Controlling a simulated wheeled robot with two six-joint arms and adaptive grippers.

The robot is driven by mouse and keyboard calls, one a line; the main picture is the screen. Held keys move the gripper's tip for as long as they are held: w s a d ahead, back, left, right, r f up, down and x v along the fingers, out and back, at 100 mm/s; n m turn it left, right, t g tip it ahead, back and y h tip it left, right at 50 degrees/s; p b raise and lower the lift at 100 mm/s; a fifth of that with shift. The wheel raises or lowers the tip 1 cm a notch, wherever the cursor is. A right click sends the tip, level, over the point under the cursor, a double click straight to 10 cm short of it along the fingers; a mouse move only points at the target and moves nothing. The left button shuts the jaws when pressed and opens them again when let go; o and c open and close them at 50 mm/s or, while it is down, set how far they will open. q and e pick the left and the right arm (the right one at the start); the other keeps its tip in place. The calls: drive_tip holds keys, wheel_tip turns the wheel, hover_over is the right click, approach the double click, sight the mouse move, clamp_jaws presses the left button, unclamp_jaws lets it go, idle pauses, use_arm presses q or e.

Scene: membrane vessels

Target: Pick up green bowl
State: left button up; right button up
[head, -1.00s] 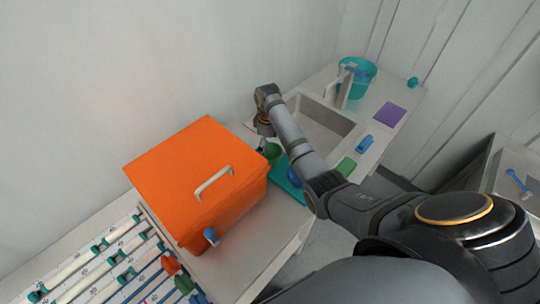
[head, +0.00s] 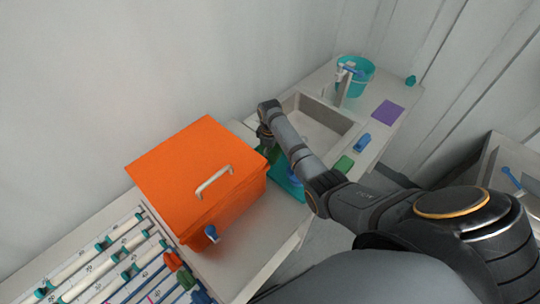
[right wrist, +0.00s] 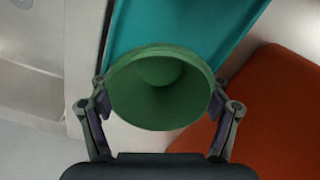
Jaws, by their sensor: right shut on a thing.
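The green bowl (right wrist: 160,92) fills the space between the fingers of my right gripper (right wrist: 162,106) in the right wrist view, with its opening turned toward the camera. The right gripper is shut on it, one finger against each side. In the head view only a bit of the green bowl (head: 274,154) shows beside the orange box, below my right wrist. Behind the bowl lies a teal tray (right wrist: 175,25), which also shows in the head view (head: 288,186). I cannot tell whether the bowl touches the tray. My left gripper is not in view.
The orange box (head: 180,165) with a white handle stands close to the left of the bowl. A sink (head: 318,128), a teal bucket (head: 367,82), a purple square (head: 388,114), a blue item (head: 363,142) and a green sponge-like block (head: 343,165) lie beyond.

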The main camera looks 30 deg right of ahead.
drive_tip(key=c, duration=0.4)
